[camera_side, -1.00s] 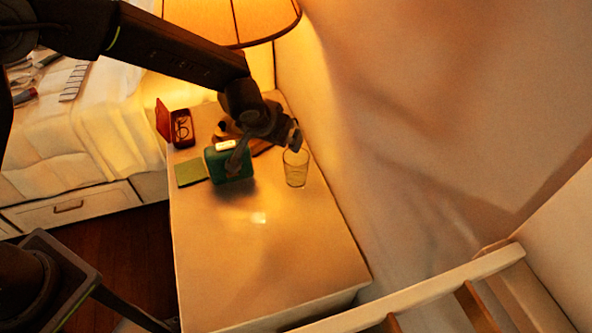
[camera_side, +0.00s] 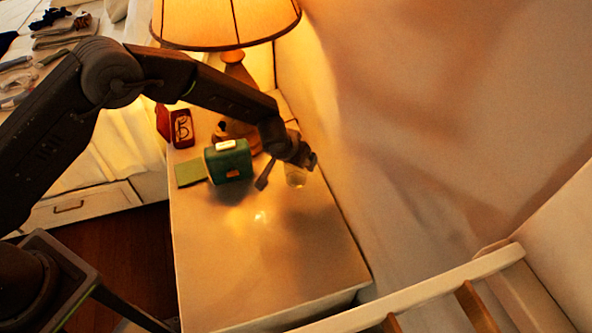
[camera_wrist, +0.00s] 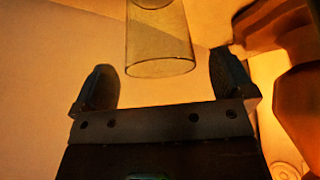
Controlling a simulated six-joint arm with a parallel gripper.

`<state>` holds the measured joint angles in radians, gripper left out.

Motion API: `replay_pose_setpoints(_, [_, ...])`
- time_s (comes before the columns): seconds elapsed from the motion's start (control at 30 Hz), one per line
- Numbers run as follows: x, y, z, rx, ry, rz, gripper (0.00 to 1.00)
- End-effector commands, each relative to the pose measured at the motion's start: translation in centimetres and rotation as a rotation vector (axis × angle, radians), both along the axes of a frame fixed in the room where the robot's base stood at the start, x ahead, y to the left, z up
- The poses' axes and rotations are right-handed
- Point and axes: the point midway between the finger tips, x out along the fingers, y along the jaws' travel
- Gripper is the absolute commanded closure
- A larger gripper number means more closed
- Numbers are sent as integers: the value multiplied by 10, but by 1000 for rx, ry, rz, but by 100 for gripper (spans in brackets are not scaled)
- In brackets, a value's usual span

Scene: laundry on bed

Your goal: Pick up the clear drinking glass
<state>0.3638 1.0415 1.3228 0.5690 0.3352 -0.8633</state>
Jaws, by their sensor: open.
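The clear drinking glass (camera_side: 295,176) stands upright near the wall-side edge of the bedside table, partly hidden behind my gripper in the side view. My gripper (camera_side: 288,175) is open and empty, with its fingers close to the glass. In the wrist view the glass (camera_wrist: 160,45) lies ahead, roughly centred between the two fingers of my gripper (camera_wrist: 165,85). Its rim is nearest me, and the fingers do not appear to touch it.
The bedside table (camera_side: 270,250) is clear toward the front. A green clock (camera_side: 230,162), a green pad (camera_side: 190,173) and an open red case (camera_side: 181,129) stand left of my gripper. A lamp (camera_side: 228,25) stands behind. The wall (camera_side: 430,130) is close on the right.

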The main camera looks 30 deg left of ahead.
Motion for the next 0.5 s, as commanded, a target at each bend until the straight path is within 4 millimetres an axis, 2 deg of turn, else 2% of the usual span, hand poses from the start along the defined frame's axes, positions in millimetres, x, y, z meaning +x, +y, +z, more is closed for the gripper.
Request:
replay_pose_setpoints(0.03, [4,1,-9,0,2,2,0])
replay_pose_setpoints(0.2, [13,0,-23,0,1,-1,0])
replay_pose_setpoints(0.5, [15,0,-25,0,0,-1,2])
